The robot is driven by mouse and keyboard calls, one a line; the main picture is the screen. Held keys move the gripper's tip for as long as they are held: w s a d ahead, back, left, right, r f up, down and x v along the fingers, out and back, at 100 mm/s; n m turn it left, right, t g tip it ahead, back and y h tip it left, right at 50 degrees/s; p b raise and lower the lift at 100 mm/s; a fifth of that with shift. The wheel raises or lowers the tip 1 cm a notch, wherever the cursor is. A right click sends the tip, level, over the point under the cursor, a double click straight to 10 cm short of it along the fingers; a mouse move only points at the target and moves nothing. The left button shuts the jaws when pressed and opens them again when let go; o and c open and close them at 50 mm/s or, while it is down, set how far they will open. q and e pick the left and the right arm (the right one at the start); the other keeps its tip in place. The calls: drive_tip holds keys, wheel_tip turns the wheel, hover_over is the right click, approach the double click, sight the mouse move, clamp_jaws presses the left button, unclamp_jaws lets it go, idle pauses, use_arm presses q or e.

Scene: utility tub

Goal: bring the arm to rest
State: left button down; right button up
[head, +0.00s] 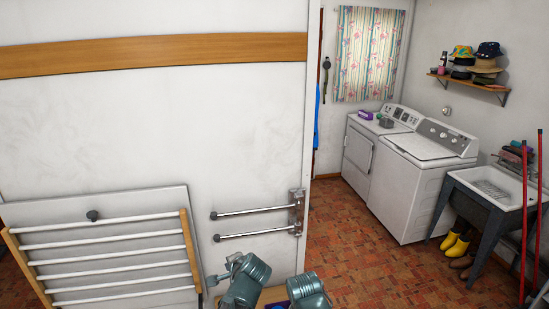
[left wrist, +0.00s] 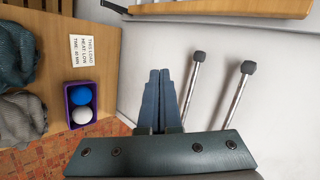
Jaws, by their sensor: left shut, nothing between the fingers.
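My left gripper (head: 214,281) shows low in the head view, in front of the white wall, with part of the arm at the bottom edge. In the left wrist view its two fingers (left wrist: 160,88) lie together, with nothing between them. The fingertips are beside two wall-mounted rods (left wrist: 193,90) with grey end knobs. In the head view these rods (head: 252,211) stick out left from a bracket, above the gripper. I cannot make out my right gripper in either view.
A slatted drying rack (head: 110,245) leans out at left. A wooden top (left wrist: 110,50) holds a purple box (left wrist: 68,100) with a blue and a white ball, a card (left wrist: 82,50) and grey cloth (left wrist: 20,120).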

use_arm(q)
drive_tip(key=s+d+f+n+g+h+b, duration=0.2)
drive_tip(key=s+f+b, duration=0.5)
drive_tip(key=f, duration=0.5)
drive_tip(key=s+d+f+n+g+h+b, duration=0.2)
drive_tip(key=s+d+f+n+g+b, duration=0.2)
drive_tip(key=s+f, duration=0.7)
drive_tip(key=d+f+g+b, duration=0.1)
drive_tip(key=d+g+b, duration=0.1)
drive_tip(key=d+b, duration=0.2)
drive_tip(key=shift+s+d+f+n, duration=0.25)
drive_tip(key=shift+s+d+n, duration=0.05)
drive_tip(key=shift+d+n, duration=0.15)
